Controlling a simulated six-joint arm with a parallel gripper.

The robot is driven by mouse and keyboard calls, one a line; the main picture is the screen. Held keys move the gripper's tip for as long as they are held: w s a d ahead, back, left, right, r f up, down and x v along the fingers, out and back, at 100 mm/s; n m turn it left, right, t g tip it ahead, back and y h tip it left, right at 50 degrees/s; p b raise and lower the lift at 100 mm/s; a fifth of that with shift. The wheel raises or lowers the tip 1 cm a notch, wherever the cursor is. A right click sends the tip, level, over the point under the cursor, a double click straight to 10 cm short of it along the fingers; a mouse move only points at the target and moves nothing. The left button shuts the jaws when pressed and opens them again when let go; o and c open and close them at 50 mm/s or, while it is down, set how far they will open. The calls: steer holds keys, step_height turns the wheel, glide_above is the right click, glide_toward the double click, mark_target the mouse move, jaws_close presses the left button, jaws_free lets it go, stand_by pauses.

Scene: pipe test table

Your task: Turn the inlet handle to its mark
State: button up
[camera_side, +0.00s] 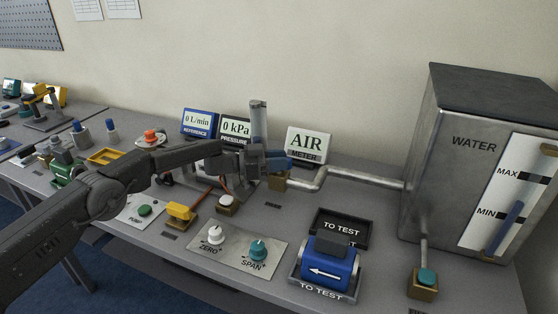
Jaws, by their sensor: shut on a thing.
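A blue handle (281,164), which looks like the inlet handle, sits above a brass valve block (278,184) in the pipe line, below the AIR METER sign. My gripper (262,161) reaches in from the left and is shut on this handle. The jaws and wrist cover the handle's left part. I cannot make out the handle's mark, and the small label in front of the valve is too small to read.
A grey pipe (355,176) runs right to the WATER tank (452,165). In front are a yellow handle (181,213), the ZERO knob (215,235), the SPAN knob (258,250) and a blue meter (331,263) in a TO TEST tray. Display signs stand behind.

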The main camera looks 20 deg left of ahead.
steer(key=o, duration=0.9)
steer(key=shift+s+a, duration=0.2)
steer(key=shift+a, duration=0.35)
steer(key=shift+v, duration=0.95)
step_height(320, 180, up, 7)
steer(key=shift+s+d+r, duration=0.1)
